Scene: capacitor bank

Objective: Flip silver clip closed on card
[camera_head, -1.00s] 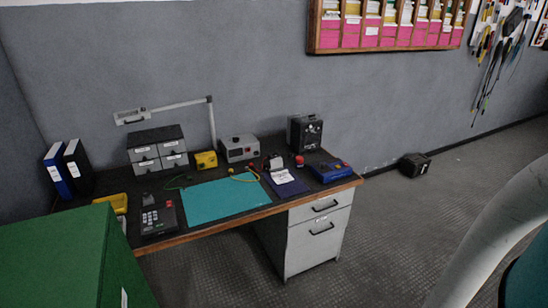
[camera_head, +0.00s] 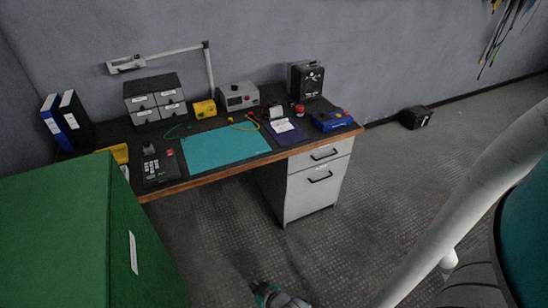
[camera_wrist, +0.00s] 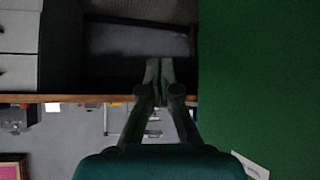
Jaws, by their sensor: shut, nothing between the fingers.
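A dark blue clipboard (camera_head: 289,137) lies near the right end of the desk. It carries a white card (camera_head: 283,126). A small pale shape, which looks like the silver clip (camera_head: 276,113), stands up at the card's far end; its exact angle is too small to tell. My gripper (camera_wrist: 160,64) is shut and empty in the wrist view, which shows the desk upside down. A teal and grey end of my arm shows low in the head view, in front of the desk and well apart from the clipboard. I cannot make out the clip in the wrist view.
A blue device (camera_head: 330,121) and a black box (camera_head: 307,79) stand right of and behind the clipboard. A teal mat (camera_head: 225,147) lies to its left. A large green box (camera_head: 75,230) fills the near left. White drawers (camera_head: 318,180) stand below; the floor in front is free.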

